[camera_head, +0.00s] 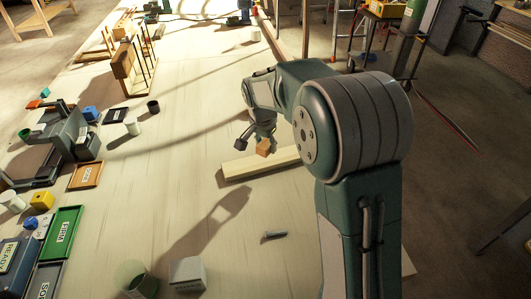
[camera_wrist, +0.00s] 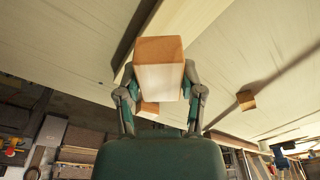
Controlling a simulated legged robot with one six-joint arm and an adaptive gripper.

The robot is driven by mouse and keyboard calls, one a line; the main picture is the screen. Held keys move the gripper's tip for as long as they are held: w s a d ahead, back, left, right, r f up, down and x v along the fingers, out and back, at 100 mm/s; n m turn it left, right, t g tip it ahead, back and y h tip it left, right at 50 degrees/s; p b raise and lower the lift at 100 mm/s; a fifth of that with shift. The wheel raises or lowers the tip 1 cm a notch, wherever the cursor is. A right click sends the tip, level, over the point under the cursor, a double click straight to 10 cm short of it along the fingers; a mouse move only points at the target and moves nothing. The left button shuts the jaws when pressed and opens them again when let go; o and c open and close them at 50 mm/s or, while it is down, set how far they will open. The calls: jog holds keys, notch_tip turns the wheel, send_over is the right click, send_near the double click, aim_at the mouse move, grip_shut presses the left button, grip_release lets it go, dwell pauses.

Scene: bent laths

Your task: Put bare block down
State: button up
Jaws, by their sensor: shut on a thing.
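A bare wooden block (camera_wrist: 158,75) is between the two fingers of my gripper (camera_wrist: 160,90) in the wrist view. My gripper is shut on it. In the head view the block (camera_head: 264,147) shows as a small brown cube under my gripper (camera_head: 256,142), just above or beside a long pale wooden beam (camera_head: 262,163); I cannot tell whether it touches the beam. A small brown piece (camera_wrist: 148,108) shows between the fingers lower in the wrist view; I cannot tell what it is.
Another small wooden block (camera_head: 255,35) stands farther back on the pale table (camera_head: 180,180). Labelled trays, including a green tray (camera_head: 60,234), and a grey machine (camera_head: 65,135) line the left. The table's middle is largely clear.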

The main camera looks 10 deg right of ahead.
aim_at(265, 153)
jog(key=shift+w+d+f, duration=0.1)
jog(key=shift+w+f, duration=0.8)
jog(key=shift+f, duration=0.2)
jog(key=shift+w+f, duration=0.15)
jog(key=shift+f, duration=1.5)
jog(key=shift+f, duration=0.1)
jog(key=o, duration=1.1)
jog(key=shift+c, duration=0.2)
